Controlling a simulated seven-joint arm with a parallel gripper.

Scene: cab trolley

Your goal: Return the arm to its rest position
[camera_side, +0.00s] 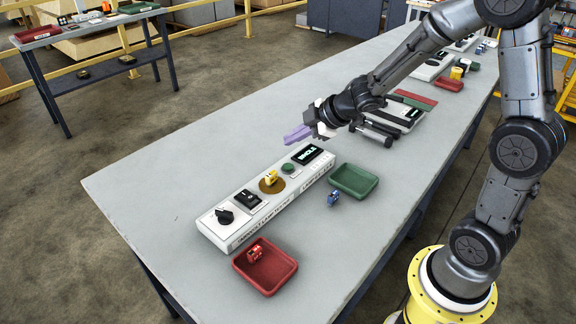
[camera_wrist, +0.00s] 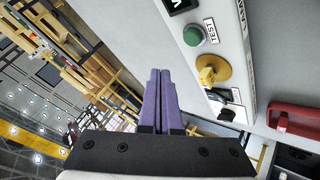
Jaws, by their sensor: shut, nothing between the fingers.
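My gripper (camera_side: 297,134) hangs in the air over the far side of the white control panel (camera_side: 231,232), above the grey table. Its two purple fingers are shut together with nothing between them; they show in the wrist view (camera_wrist: 160,101). My arm reaches in from the right side of the side view. The panel carries a black knob, a dark switch, a yellow piece (camera_side: 270,177) on a brown disc, a green button (camera_side: 288,168) and a lit display (camera_side: 307,154). The yellow piece and green button also show in the wrist view. The fingers touch nothing that I can see.
A red tray (camera_side: 292,267) holding a small red item (camera_side: 255,252) is in front of the panel. A green tray (camera_side: 371,189) looks empty, with a small blue item (camera_side: 333,197) beside it. More equipment lies farther along the table. The table's left part is clear.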

